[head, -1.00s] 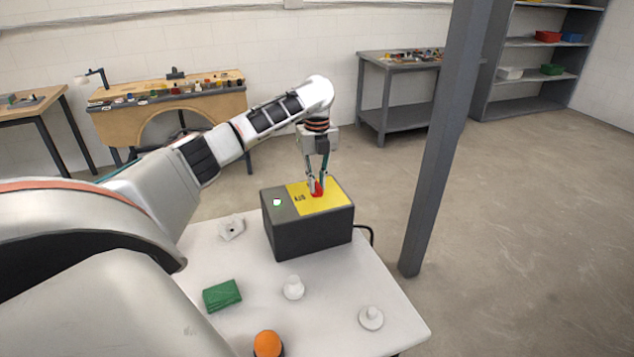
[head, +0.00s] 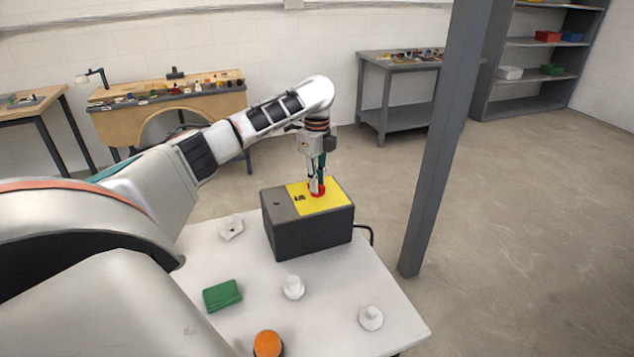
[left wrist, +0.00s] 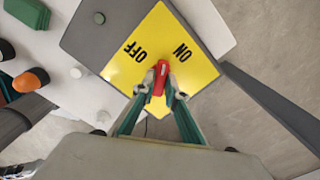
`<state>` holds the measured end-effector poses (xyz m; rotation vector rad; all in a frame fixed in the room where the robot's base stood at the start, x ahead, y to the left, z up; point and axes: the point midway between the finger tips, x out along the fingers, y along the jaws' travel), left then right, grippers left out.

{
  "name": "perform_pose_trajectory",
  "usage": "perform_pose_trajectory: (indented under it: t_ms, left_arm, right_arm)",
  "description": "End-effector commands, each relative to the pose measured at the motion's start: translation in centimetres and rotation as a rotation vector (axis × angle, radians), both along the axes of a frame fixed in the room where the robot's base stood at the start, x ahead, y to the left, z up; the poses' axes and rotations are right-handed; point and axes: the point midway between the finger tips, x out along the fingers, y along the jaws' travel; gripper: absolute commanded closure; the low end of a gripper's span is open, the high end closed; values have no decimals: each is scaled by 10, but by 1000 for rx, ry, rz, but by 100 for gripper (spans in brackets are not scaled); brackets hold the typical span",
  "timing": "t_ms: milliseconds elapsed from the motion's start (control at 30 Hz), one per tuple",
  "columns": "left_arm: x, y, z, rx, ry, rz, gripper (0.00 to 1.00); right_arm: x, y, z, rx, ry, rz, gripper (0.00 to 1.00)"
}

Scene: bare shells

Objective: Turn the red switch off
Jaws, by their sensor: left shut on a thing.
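The red switch (head: 317,191) sits on the yellow plate (head: 327,204) on top of a dark grey box (head: 305,233). In the left wrist view the red switch (left wrist: 160,77) is a narrow handle, with OFF printed to its upper left and ON to its upper right. Which label it points at is hard to tell. My left gripper (head: 317,186) reaches down from above and is shut on the switch, one fingertip on each side. A small round lamp (head: 277,203) on the box's grey top looks dark. My right gripper is out of view.
The white table (head: 335,312) also bears a green block (head: 222,295), an orange-topped button (head: 267,344) and several white pieces, such as a knob (head: 293,288). A grey post (head: 440,150) stands right of the table. A black cable leaves the box at right.

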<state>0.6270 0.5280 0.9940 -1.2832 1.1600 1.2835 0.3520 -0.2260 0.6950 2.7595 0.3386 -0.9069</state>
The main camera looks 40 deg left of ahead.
Motion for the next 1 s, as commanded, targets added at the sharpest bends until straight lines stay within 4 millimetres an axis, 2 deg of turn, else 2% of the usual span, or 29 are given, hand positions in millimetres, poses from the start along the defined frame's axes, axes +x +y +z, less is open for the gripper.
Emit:
perform_pose_trajectory:
  t_ms: [433,1000]
  left_arm:
    - [1,0,1,-1,-2,423,100]
    - [0,0,1,-1,-2,903,100]
  right_arm:
    - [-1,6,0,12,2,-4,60]
    - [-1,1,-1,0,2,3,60]
